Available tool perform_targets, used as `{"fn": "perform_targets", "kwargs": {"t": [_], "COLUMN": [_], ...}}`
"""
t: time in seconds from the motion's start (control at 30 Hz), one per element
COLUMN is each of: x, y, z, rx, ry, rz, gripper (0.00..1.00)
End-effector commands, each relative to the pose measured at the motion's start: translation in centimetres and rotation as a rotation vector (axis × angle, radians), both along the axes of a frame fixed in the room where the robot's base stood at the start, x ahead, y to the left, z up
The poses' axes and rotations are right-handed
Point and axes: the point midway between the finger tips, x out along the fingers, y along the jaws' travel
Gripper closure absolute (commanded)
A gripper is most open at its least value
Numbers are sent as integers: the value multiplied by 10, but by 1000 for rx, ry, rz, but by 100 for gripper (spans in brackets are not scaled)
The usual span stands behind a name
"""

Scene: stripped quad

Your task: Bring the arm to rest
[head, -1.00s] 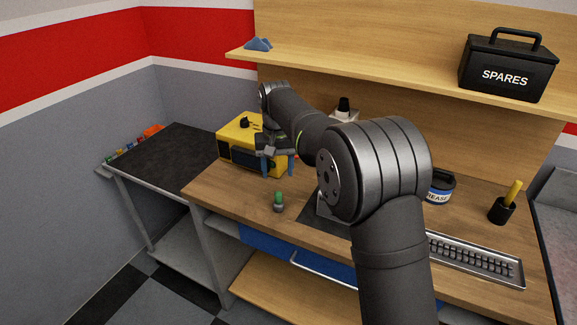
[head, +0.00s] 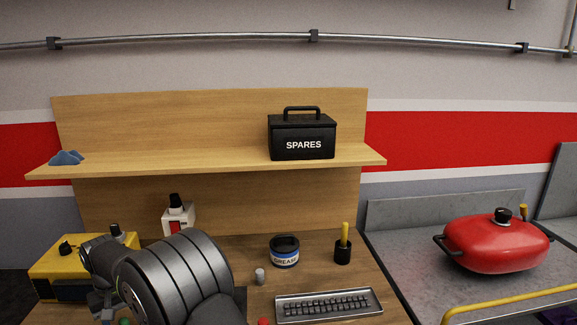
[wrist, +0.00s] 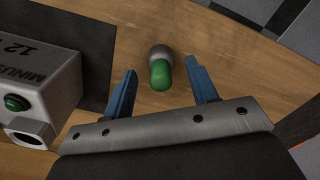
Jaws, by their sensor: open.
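In the wrist view my gripper (wrist: 160,70) is open, with its two blue fingers apart. A small green-topped piece with a grey base (wrist: 160,72) stands on the wooden bench (wrist: 225,85), in line with the gap between the fingertips. I cannot tell how far above it the fingers are. No finger visibly grips it. In the head view my arm fills the lower left, and the fingers are mostly hidden or cut off at the bottom edge.
A white box marked "MINUS 12" (wrist: 45,75) stands close to the left finger. In the head view are a yellow box (head: 60,262), a grease tin (head: 285,252), a black cup (head: 343,252), a metal tray (head: 330,305), a SPARES case (head: 302,140) on the shelf and a red pan (head: 495,245).

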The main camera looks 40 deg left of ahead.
Motion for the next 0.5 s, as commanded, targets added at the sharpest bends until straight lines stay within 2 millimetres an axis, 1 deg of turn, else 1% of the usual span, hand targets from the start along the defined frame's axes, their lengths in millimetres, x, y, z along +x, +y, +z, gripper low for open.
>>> {"fn": "perform_targets", "kwargs": {"t": [0.1,0.2,0.5], "x": [0,0,0], "y": [0,0,0], "z": [8,11,11], "rx": [-1,-2,-2], "ry": [0,0,0], "rz": [0,0,0], "gripper": [47,47,47]}}
